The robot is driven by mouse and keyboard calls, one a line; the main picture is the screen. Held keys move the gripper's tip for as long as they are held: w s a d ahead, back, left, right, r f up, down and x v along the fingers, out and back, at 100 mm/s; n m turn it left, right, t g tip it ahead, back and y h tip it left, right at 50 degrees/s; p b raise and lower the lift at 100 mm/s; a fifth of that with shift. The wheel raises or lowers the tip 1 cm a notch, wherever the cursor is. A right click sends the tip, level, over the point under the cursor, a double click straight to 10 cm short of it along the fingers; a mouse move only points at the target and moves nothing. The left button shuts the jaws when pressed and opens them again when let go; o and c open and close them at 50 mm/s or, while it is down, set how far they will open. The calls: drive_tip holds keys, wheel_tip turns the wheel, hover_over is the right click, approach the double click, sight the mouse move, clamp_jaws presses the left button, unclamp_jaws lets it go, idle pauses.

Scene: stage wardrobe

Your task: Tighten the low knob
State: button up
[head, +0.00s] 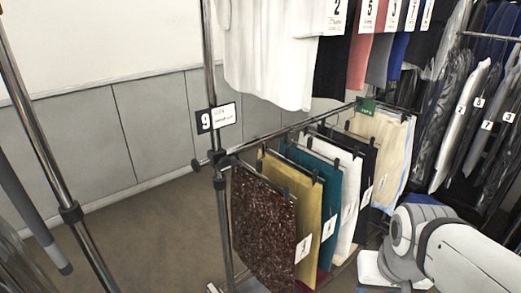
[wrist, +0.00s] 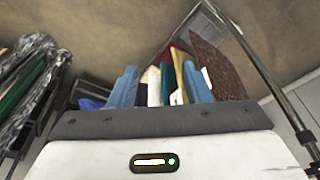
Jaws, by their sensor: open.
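In the head view a small black knob (head: 197,165) sticks out to the left of a chrome rack post, at the collar (head: 217,158) joining the lower rail. Whether it is loose or tight cannot be seen. My gripper (wrist: 160,86) shows in the wrist view, with two light-blue fingers apart and nothing held between them. Hanging garments show behind the fingers at a distance. In the head view my white arm is at the lower right, well away from the knob, and the fingers are hidden there. A dark collar (wrist: 304,135) shows on a post in the wrist view; I cannot tell which.
A sequinned brown garment (head: 263,220) and several others hang on the lower rail, between my arm and the knob. A number 9 sign (head: 216,117) sits above the knob. Another rack post (head: 69,212) stands at left. Floor (head: 150,235) between the posts is clear.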

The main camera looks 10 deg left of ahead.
drive_tip(key=o, duration=0.6)
drive_tip(key=w+a+t, duration=0.1)
drive_tip(key=w, duration=0.3)
drive_tip(key=w+a+n+t, duration=0.1)
drive_tip(key=w+t, duration=0.1)
drive_tip(key=w, duration=0.2)
drive_tip(key=w+a+n+t+b, duration=0.1)
drive_tip(key=w, duration=0.3)
drive_tip(key=shift+w+a+r+t, duration=0.1)
drive_tip(key=shift+w+t, duration=0.2)
drive_tip(key=shift+t, duration=0.1)
drive_tip(key=shift+o, duration=0.9)
drive_tip(key=w+a+r+n+t+y, duration=0.1)
drive_tip(key=w+a+t+y, duration=0.1)
drive_tip(key=w+a, duration=0.4)
drive_tip(key=shift+w+r+n+t, duration=0.25)
drive_tip(key=shift+w+n+t, duration=0.15)
drive_tip(key=shift+w+t, duration=0.15)
drive_tip(key=n+t+y+b, duration=0.15)
drive_tip(key=n+y, duration=0.45)
drive_tip(key=y, duration=0.6)
approach(229, 166)
drive_tip(key=x, duration=0.2)
drive_tip(key=p+x, duration=0.1)
drive_tip(key=x, duration=0.6)
drive_tip(key=shift+w+a, duration=0.2)
drive_tip(key=shift+w, duration=0.1)
